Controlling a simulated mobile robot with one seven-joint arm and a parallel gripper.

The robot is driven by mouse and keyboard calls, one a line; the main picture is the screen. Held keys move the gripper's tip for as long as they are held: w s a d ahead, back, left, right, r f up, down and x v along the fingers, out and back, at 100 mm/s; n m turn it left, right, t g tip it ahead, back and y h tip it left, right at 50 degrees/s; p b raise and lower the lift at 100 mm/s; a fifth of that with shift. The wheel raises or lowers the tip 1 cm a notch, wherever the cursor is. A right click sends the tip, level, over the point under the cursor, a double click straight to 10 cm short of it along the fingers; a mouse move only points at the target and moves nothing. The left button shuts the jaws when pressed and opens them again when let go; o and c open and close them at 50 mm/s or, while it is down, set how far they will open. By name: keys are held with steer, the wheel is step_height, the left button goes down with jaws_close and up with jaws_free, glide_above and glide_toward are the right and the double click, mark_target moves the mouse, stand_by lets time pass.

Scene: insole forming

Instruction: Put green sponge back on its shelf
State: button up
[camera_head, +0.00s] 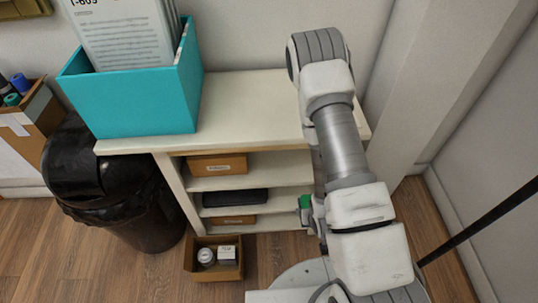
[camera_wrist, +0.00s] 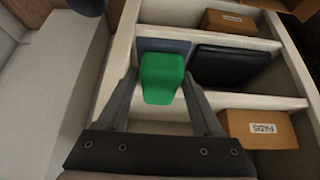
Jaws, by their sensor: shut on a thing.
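The green sponge (camera_wrist: 162,78) is between the two fingers of my gripper (camera_wrist: 161,90), seen in the wrist view. My gripper is shut on it and points into the shelf unit (camera_wrist: 287,55). In the head view a small part of the green sponge (camera_head: 305,202) shows left of my arm, at the shelf's open front; the fingers are mostly hidden there. Beyond the sponge is a dark blue-grey surface (camera_wrist: 150,43) in a shelf compartment. A black flat case (camera_wrist: 228,66) lies beside it on the same shelf level.
Brown boxes sit on other levels, one (camera_wrist: 258,128) and another (camera_wrist: 229,22). An open cardboard box (camera_head: 213,273) with cans stands on the floor before the shelf. A black bin (camera_head: 110,185) is at left. A teal file box (camera_head: 140,100) stands on top.

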steer(key=b, duration=0.2)
glide_toward(300, 165)
steer(key=f, duration=0.4)
steer(key=shift+s+a+f, duration=0.1)
steer(key=shift+s+f, duration=0.25)
steer(key=shift+s, duration=0.05)
steer(key=w+b, duration=0.1)
steer(key=w, duration=0.3)
steer(key=shift+w+f+b, duration=0.1)
steer(key=shift+b, duration=0.25)
steer(key=o, duration=1.2)
steer(key=shift+f, duration=0.1)
